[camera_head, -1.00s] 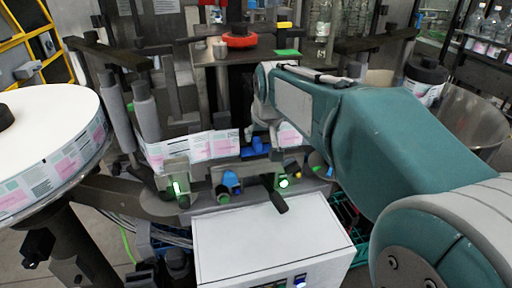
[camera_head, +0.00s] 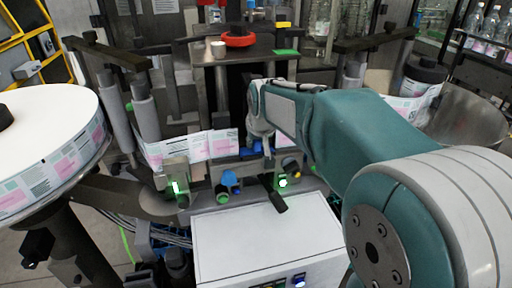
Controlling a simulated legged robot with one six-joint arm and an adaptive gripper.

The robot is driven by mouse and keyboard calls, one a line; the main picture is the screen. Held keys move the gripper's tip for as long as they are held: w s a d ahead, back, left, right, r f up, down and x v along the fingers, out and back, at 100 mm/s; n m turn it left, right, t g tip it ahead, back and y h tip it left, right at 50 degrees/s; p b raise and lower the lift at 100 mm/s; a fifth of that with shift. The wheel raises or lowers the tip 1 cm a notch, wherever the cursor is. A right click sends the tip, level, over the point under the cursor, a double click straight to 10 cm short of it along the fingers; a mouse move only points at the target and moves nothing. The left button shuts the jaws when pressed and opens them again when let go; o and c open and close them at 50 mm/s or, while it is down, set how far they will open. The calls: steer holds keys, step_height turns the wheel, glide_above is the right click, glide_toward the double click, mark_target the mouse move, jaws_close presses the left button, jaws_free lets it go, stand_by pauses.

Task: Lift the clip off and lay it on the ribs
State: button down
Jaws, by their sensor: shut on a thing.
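My gripper (camera_head: 266,146) is at the label web in the middle of the machine, below my pale wrist, small and partly hidden by my arm. It is shut on what looks like the blue clip (camera_head: 248,151), at the right part of the printed label strip (camera_head: 205,146). The clip's exact shape and the grip on it are too small to tell. I cannot make out the ribs with certainty.
The label reel (camera_head: 52,125) stands at left. A white box (camera_head: 265,245) is in front, below blue and yellow knobs and a dark lever (camera_head: 278,200). Behind, a plate (camera_head: 265,52) carries a red ring (camera_head: 238,40), a pale cup (camera_head: 218,50) and a green pad (camera_head: 285,52).

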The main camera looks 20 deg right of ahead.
steer(key=shift+s+f, duration=0.1)
steer(key=shift+f, duration=0.15)
steer(key=shift+r, duration=0.45)
steer(key=s+r, duration=0.1)
steer(key=s, duration=1.7)
step_height(320, 180, up, 7)
steer(key=shift+w+f, duration=0.1)
steer(key=shift+f, duration=0.05)
